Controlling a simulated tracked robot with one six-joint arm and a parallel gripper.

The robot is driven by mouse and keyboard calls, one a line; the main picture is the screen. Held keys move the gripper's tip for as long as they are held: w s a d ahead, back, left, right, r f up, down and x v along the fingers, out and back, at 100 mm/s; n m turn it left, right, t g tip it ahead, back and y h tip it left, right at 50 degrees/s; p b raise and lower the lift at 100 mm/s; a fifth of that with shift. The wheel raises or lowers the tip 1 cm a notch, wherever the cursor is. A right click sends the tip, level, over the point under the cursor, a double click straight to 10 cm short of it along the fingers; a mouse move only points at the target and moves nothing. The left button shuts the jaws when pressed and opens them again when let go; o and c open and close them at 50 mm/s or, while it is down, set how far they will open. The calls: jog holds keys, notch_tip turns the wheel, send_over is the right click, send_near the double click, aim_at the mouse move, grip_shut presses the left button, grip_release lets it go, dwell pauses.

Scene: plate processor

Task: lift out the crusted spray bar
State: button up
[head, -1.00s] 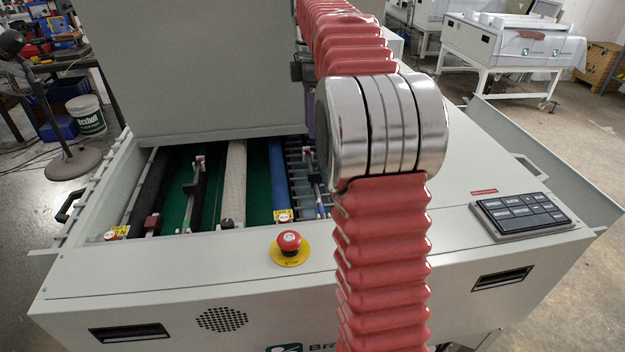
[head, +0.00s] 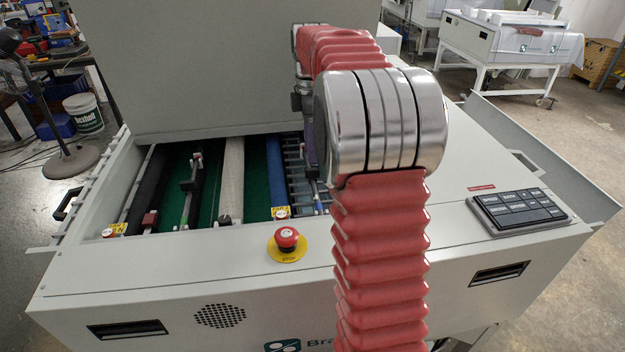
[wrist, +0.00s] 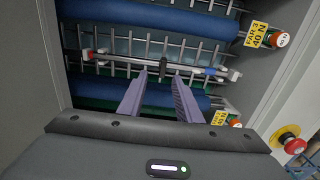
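A thin spray bar (wrist: 130,62) with a dark block at its middle lies across the rack between two blue rollers in the wrist view. Another slim bar (head: 192,190) lies over the green section in the head view. My gripper (wrist: 160,75) shows two purple fingers, spread apart and empty, with their tips just short of the bar's middle. In the head view the gripper is mostly hidden behind my arm.
The blue rollers (wrist: 150,13) cross above and below the bar. A yellow tag (wrist: 257,34) and a red knob (wrist: 282,40) sit at the right. The grey raised cover (head: 210,70) stands behind the opening. A red stop button (head: 287,238) and a keypad (head: 518,210) are on the front panel.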

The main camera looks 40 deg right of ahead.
aim_at(312, 169)
jog(key=shift+f, duration=0.4)
jog(key=shift+s+f, duration=0.15)
jog(key=shift+f, duration=1.15)
jog(key=shift+s+f, duration=0.15)
jog(key=shift+f, duration=1.1)
grip_shut()
